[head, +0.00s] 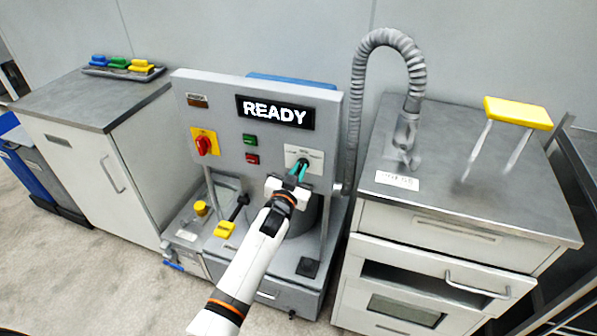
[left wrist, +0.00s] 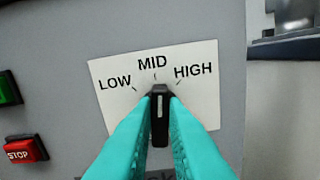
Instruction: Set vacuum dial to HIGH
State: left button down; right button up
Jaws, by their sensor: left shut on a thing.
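The vacuum dial (left wrist: 160,112) is a black knob with a pale pointer line. It sits on a white label plate (left wrist: 112,75) marked LOW, MID and HIGH, and its pointer stands about upright, toward MID. My left gripper (head: 299,170), with teal fingers, is shut on the dial; the fingers (left wrist: 160,105) press on both sides of it in the left wrist view. In the head view the plate (head: 312,156) shows on the right of the machine panel, and the fingers hide most of the dial. My right gripper is not in view.
A grey hose (head: 357,110) rises at the right. Cabinets flank the machine.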

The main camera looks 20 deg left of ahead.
pick_arm(q)
jog(key=m, duration=0.4)
jog(key=shift+d+b, duration=0.1)
jog(key=shift+b, duration=0.2)
jog(key=shift+f+m, duration=0.1)
jog(key=shift+m, duration=1.4)
jog(key=c, duration=1.5)
grip_release()
jog(key=shift+o, duration=0.2)
jog(key=s+b, duration=0.1)
jog(key=s, duration=1.1)
